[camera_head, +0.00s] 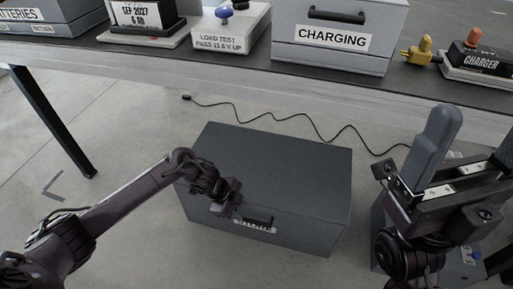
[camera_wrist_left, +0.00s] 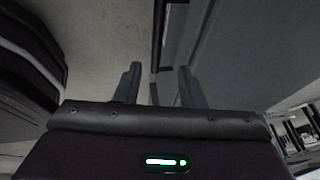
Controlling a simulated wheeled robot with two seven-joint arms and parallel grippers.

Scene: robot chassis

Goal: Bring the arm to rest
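My left arm comes in from the left, with its gripper (camera_head: 232,203) over the front face of the dark grey box on the floor. Contact with the box cannot be told. My right arm (camera_head: 430,215) is folded at the right edge.
The dark grey box (camera_head: 285,160) has a handle and label on its front. A workbench (camera_head: 250,62) runs across the back, bearing a CHARGING case (camera_head: 338,33), a load tester (camera_head: 228,28) and a charger (camera_head: 478,60). A black cable (camera_head: 300,117) lies behind the box. Floor at left is clear.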

